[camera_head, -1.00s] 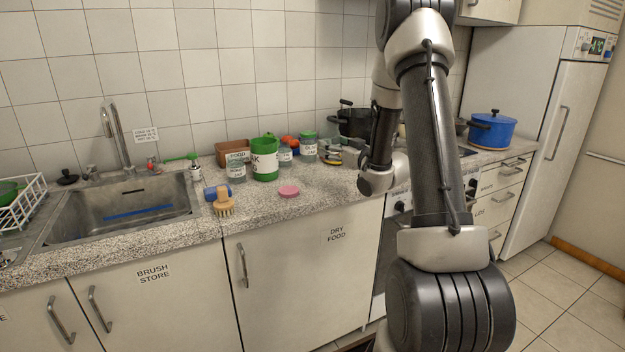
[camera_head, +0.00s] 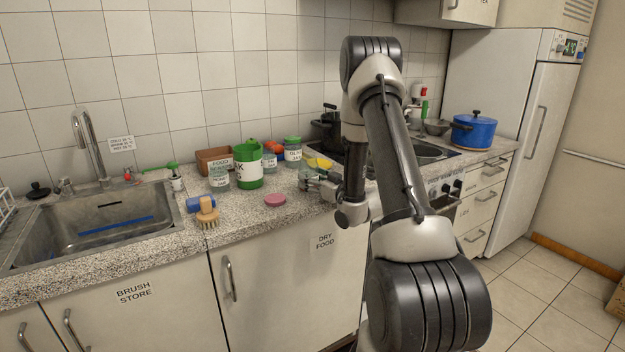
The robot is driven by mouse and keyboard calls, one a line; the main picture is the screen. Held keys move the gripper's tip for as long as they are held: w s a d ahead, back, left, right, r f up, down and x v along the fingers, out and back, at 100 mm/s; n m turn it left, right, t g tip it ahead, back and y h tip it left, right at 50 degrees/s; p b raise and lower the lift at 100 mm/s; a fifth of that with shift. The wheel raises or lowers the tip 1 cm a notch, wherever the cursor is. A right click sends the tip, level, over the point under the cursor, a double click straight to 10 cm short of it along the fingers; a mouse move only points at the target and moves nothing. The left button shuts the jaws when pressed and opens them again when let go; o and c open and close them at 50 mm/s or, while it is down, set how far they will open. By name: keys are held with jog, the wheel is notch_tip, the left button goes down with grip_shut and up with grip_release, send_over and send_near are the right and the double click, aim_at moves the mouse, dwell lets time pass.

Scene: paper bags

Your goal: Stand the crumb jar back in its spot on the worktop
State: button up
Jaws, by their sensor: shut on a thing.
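My gripper (camera_head: 312,181) is low over the worktop (camera_head: 256,222), right of the jars, its fingers pointing left. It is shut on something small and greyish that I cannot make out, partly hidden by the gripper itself. A clear jar with a white label starting "FOOD" (camera_head: 219,172) stands on the worktop at the left of the group. A smaller labelled jar (camera_head: 270,161) and a green-lidded labelled jar (camera_head: 293,152) stand farther right. No label is readable as crumbs, so I cannot tell which is the crumb jar.
A green canister (camera_head: 249,172) stands among the jars, a brown box (camera_head: 212,157) behind. A pink sponge (camera_head: 275,200), wooden brush (camera_head: 208,214) and blue roll (camera_head: 198,203) lie in front. Yellow items (camera_head: 319,163) lie beyond my gripper. The sink (camera_head: 60,263) is left, a blue pot (camera_head: 474,131) right.

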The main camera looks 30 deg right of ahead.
jog(key=o, duration=1.4)
jog(key=shift+f, duration=0.1)
